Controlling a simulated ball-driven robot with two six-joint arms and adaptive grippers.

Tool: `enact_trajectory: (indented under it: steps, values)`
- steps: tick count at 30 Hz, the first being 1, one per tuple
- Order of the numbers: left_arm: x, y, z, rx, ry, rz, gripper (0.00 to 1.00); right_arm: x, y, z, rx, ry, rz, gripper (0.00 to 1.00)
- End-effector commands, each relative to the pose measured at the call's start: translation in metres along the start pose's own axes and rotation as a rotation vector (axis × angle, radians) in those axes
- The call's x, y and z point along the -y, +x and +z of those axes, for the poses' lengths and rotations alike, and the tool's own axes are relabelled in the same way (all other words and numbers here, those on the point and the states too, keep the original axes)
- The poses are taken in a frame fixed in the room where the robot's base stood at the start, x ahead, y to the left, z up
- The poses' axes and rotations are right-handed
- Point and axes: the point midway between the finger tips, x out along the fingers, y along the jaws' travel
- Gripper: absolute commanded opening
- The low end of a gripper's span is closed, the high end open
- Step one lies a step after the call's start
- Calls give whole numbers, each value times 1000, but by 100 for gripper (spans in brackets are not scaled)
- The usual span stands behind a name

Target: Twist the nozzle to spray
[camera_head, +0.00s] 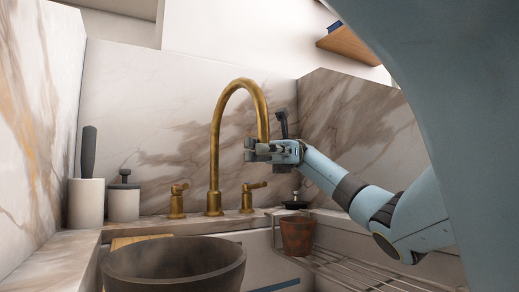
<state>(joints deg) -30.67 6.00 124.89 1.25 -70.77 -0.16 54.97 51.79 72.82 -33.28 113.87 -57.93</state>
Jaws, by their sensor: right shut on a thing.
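A brass gooseneck faucet (216,150) stands on the ledge behind the sink. Its spout arches to the right and comes down to the right gripper. My right gripper (258,150) is shut around the nozzle at the lower end of the spout. The fingers hide most of the nozzle, so its setting cannot be seen. No water shows below it. My left gripper is not in view.
Two brass handles, left (177,201) and right (252,197), flank the faucet base. A dark bowl (172,262) sits below at the front. White canisters (87,203) stand at left.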

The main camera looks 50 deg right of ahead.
Motion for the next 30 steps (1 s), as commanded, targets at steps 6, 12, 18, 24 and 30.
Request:
enact_trajectory:
  steps: [6, 12, 18, 24, 30]
  values:
    - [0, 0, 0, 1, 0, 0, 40, 4, -1, 3, 10, -1, -19, 30]
    - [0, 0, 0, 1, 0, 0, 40, 3, -1, 2, 8, 0, -16, 55]
    - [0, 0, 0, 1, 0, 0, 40, 3, 0, 2, 7, 0, -13, 55]
    - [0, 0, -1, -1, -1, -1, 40, 3, 0, 16, 6, -5, -12, 55]
    - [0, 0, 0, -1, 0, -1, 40, 3, 0, 57, 7, -7, -11, 55]
